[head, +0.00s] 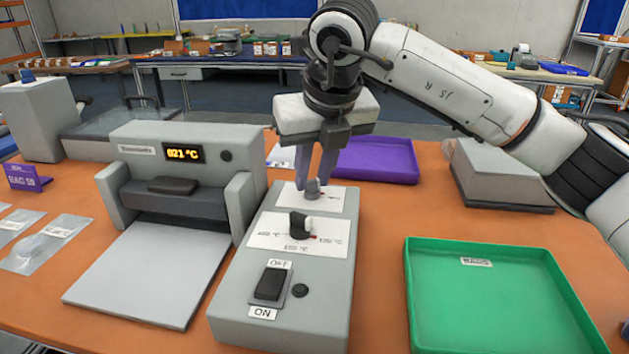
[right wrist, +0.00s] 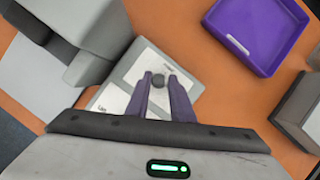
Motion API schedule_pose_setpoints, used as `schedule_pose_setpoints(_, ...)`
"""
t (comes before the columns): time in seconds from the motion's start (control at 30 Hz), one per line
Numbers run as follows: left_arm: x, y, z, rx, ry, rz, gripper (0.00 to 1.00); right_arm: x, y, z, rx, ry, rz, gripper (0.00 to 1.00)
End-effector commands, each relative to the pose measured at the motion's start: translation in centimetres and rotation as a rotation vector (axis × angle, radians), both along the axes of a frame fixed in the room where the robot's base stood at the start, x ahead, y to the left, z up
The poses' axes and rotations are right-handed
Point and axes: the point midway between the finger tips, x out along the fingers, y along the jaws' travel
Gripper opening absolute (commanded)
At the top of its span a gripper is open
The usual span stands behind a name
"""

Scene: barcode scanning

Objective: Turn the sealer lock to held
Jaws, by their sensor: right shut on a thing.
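The sealer's control box (head: 284,318) stands on the orange table beside the grey heat sealer (head: 176,180), whose display reads 021 °C. At the far end of the box is a small grey lock knob (head: 312,190) on a white label plate. My right gripper (head: 314,184) comes down from above and is shut on this knob. In the right wrist view the lock knob (right wrist: 158,81) sits between the purple fingertips (right wrist: 158,80). The fingers hide part of its label, so I cannot read its setting. A black temperature dial (head: 300,225) and a black ON/OFF rocker switch (head: 271,284) are nearer. My left gripper is not in view.
A green tray (head: 490,258) lies to the right of the box. A purple tray (head: 376,176) lies behind it and also shows in the right wrist view (right wrist: 238,58). Clear pouches (head: 48,243) lie at the left. A grey block-shaped device (head: 495,172) stands at the back right.

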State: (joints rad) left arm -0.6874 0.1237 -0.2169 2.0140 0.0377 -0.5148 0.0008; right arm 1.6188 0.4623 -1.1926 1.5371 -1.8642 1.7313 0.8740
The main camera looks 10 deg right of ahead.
Motion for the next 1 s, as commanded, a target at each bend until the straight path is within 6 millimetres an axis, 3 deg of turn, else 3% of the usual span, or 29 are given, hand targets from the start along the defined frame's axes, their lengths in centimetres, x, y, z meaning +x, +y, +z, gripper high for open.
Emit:
schedule_pose_setpoints(0.5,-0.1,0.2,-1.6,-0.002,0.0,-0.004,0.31,0.0,0.3,0.0,0.0,0.0,-0.41,0.0)
schedule_pose_setpoints(1.0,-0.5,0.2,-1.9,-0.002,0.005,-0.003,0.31,0.1,0.4,0.1,0.001,0.001,-0.537,0.0)
